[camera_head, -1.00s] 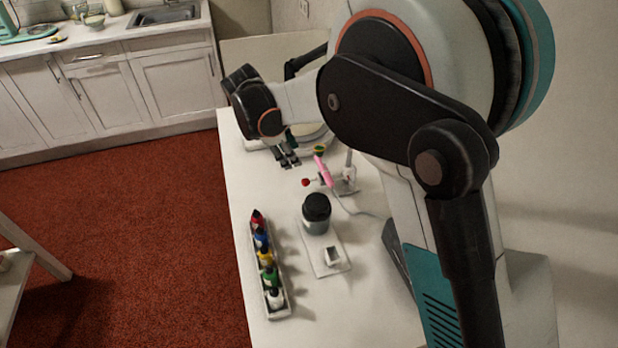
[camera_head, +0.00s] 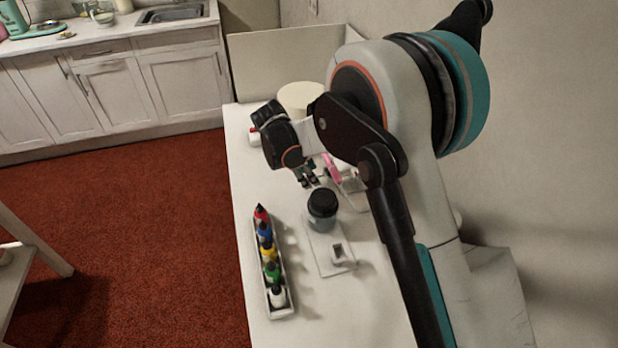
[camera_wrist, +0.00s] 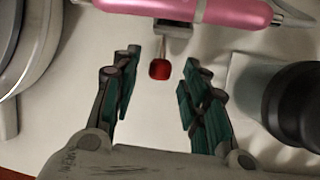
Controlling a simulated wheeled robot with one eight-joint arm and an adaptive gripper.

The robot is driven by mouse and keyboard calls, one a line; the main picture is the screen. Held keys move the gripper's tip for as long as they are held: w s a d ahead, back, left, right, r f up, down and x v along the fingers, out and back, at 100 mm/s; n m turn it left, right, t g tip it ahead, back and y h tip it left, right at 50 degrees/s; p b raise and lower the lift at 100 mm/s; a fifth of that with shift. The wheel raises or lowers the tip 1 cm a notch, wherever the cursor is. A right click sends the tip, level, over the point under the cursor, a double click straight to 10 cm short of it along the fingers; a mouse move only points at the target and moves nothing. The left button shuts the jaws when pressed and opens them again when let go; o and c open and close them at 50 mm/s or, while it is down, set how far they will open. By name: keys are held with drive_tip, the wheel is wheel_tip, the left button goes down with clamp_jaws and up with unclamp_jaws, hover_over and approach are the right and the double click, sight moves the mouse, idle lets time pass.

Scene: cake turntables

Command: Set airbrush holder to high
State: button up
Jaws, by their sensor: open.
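The pink airbrush (camera_wrist: 190,8) lies across the top of the wrist view, and part of it shows beside my gripper in the head view (camera_head: 331,166). A grey holder piece (camera_wrist: 175,28) sits under it, with a thin rod ending in a red knob (camera_wrist: 160,69). My gripper (camera_wrist: 158,88) is open and empty, with its green-padded fingers on either side of the red knob and apart from it. In the head view my gripper (camera_head: 308,180) is just left of the airbrush. My arm hides much of the holder there, and its height setting cannot be read.
A dark-lidded jar (camera_head: 322,203) stands on a small white plate (camera_head: 325,262) in front. A tray of several colour bottles (camera_head: 275,308) is at the front left. A round cream cake (camera_head: 300,96) is behind my gripper.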

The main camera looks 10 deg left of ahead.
drive_tip(key=shift+w+d+f, duration=0.15)
drive_tip(key=shift+f, duration=0.25)
clamp_jaws()
drive_tip(key=shift+r, duration=0.15)
drive_tip(key=shift+r+p, duration=1.2)
drive_tip(key=shift+r, duration=1.15)
unclamp_jaws()
